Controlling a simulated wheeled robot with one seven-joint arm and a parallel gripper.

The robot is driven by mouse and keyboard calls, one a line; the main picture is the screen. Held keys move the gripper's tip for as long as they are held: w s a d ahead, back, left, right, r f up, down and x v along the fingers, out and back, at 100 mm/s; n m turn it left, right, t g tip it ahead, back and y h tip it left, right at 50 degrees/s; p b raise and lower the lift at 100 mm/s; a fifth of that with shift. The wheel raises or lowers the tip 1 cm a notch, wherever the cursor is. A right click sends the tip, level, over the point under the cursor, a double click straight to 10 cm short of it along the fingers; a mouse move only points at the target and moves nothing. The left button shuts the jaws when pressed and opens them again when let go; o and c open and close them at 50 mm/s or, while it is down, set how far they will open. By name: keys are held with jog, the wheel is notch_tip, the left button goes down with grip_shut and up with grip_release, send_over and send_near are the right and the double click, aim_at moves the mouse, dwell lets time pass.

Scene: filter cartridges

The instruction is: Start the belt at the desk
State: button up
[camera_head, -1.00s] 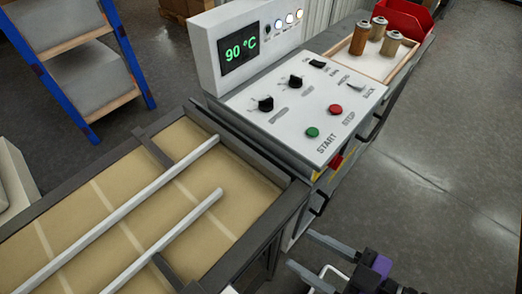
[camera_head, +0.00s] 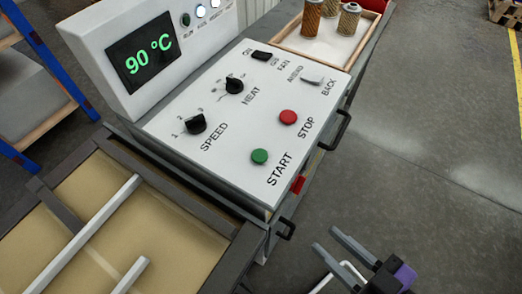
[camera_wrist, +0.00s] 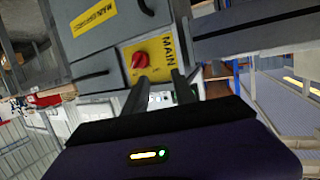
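The control desk (camera_head: 215,165) has a sloped white panel. Its green START button (camera_head: 260,157) is at the front corner, with the red STOP button (camera_head: 288,117) beyond it. A black SPEED knob (camera_head: 196,124), a black HEAT knob (camera_head: 235,86), a black fan switch (camera_head: 262,56) and an AHEAD/BACK lever (camera_head: 312,80) share the panel. My gripper (camera_head: 322,238) is open and empty, right of and apart from the desk. In the wrist view its fingers (camera_wrist: 159,84) stand apart before a red knob (camera_wrist: 140,60) on a yellow plate marked MAIN.
The display (camera_head: 143,54) reads 90 °C. The belt bed (camera_head: 150,235) with pale rails lies at lower left. A wooden tray (camera_head: 283,40) with several filter cartridges stands behind the panel. A black handle (camera_head: 337,130) juts from the desk's right side.

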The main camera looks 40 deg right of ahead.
grip_shut()
dwell(1.4)
